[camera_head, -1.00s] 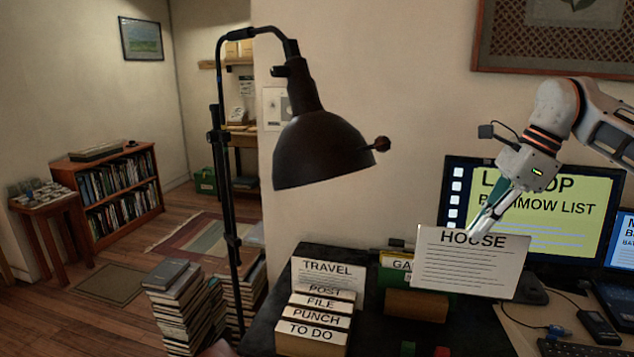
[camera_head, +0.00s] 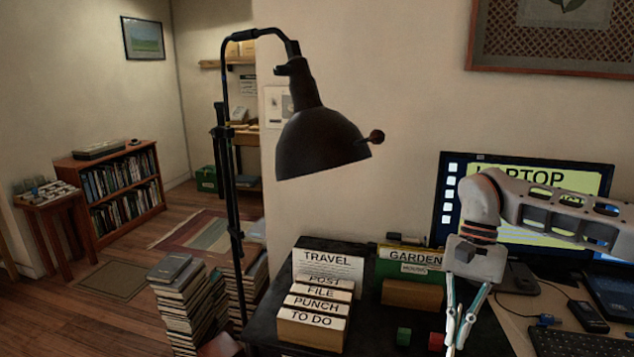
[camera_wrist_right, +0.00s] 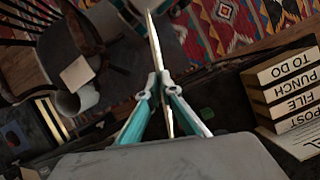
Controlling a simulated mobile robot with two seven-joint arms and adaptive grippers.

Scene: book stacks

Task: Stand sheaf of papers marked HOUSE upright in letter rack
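My right gripper (camera_head: 462,322) points down at the right front of the dark desk. In the right wrist view its teal fingers (camera_wrist_right: 160,88) are shut on a thin pale sheaf of papers (camera_wrist_right: 154,42), seen edge-on. Its HOUSE face is turned out of sight. A stepped wooden rack (camera_head: 308,339), apparently the letter rack, stands left of the gripper. Its labels read POST, FILE, PUNCH and TO DO, and a TRAVEL sheet (camera_head: 322,262) stands upright at its back. The rack also shows in the right wrist view (camera_wrist_right: 262,112). My left gripper is not in view.
A green GARDEN item (camera_head: 395,262) stands behind a brown block (camera_head: 410,293). Small green (camera_head: 403,337) and red (camera_head: 436,341) blocks lie near the gripper. A black lamp (camera_head: 318,140) hangs over the desk's left. A monitor (camera_head: 450,180) and keyboard (camera_head: 570,342) are at right.

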